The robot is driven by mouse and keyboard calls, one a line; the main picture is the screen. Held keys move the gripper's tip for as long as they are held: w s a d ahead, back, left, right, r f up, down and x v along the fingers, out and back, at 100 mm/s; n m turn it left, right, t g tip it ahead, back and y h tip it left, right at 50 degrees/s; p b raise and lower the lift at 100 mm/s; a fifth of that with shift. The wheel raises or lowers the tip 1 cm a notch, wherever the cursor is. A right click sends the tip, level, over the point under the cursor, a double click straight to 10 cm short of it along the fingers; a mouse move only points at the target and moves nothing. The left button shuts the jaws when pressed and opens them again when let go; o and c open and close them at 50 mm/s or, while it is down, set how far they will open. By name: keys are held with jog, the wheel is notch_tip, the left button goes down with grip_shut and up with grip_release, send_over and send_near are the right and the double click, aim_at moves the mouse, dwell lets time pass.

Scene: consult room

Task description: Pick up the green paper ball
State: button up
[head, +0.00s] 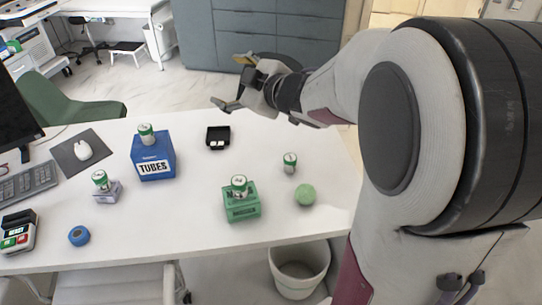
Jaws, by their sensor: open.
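The green paper ball (305,195) lies on the white table near its right edge. A small green-and-white can (290,162) stands just behind it, and a green box (242,203) stands to its left. My gripper (230,82) is open and empty, above the far side of the table. It is well behind the ball and to its left, apart from everything on the table.
The white table (200,225) also bears a blue TUBES box (154,160), a black tray (218,137), a blue tape roll (79,236), a mouse (83,150) and a keyboard (25,188). A white bin (299,283) stands on the floor below the front edge.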

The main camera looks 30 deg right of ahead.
jog(key=d+f+g+y, duration=0.1)
jog(key=d+f+y, duration=0.1)
jog(key=d+f, duration=0.5)
jog(key=m+g+y, duration=0.1)
jog(key=m+y, duration=0.1)
send_over(315, 197)
jog(key=w+a, duration=0.3)
jog(key=w, duration=0.1)
jog(key=f, duration=2)
jog(key=shift+w+d, duration=0.2)
jog(key=s+d+f+m, duration=0.1)
jog(key=s+f, duration=0.2)
jog(key=s+d+f+m, duration=0.1)
jog(key=s+d+f, duration=0.1)
jog(key=s+f, duration=0.1)
jog(key=s+d+f+m, duration=0.1)
jog(key=s+d+f, duration=0.1)
jog(key=s+f, duration=0.1)
jog(key=shift+s+f+m+h, duration=0.1)
jog(key=shift+f+m+h, duration=0.2)
jog(key=shift+t, duration=0.3)
jog(key=shift+a, duration=0.15)
jog(key=shift+x, duration=1.3)
